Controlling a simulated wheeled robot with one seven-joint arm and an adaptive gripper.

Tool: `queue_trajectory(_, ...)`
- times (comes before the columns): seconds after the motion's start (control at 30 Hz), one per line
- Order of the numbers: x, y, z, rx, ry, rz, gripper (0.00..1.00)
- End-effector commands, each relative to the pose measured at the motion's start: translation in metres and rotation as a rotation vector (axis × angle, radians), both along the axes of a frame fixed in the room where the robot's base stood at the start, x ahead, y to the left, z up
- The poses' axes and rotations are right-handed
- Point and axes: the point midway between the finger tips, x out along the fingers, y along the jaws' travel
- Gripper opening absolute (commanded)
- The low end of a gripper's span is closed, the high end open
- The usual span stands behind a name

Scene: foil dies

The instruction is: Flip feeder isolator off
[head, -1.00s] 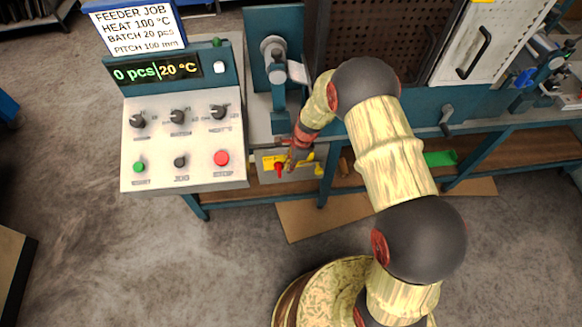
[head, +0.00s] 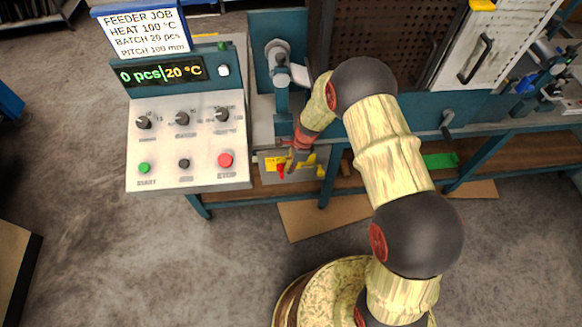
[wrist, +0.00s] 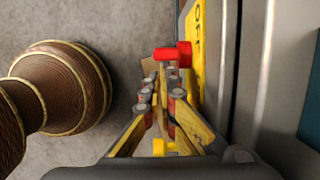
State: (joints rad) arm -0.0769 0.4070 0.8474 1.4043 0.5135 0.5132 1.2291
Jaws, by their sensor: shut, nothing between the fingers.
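The feeder isolator is a grey box with a yellow plate (head: 271,163) and a small red handle (head: 281,171), low on the bench front beside the control panel. In the wrist view the red handle (wrist: 175,54) stands out from the yellow plate (wrist: 196,62), which carries black lettering reading "OFF" in part. My gripper (head: 289,166) is right at the handle. In the wrist view my gripper (wrist: 161,72) is shut and empty, its tips just below the handle. I cannot tell whether they touch it. The fingers hide part of the plate.
The control panel (head: 190,150) with knobs and buttons stands to the left of the isolator; its display reads 0 pcs and 20 °C. A clamp-like fixture (head: 279,75) rises above. Yellow parts (head: 311,161) sit just right of the handle. The floor in front is open.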

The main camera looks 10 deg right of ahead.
Motion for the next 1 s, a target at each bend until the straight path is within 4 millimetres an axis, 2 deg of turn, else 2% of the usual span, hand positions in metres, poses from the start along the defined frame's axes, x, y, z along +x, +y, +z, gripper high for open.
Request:
queue_trajectory(0.53, 0.001, 0.021, 0.013, 0.000, 0.000, 0.002, 0.00)
queue_trajectory(1.0, 0.002, 0.045, 0.012, 0.000, 0.000, 0.001, 0.00)
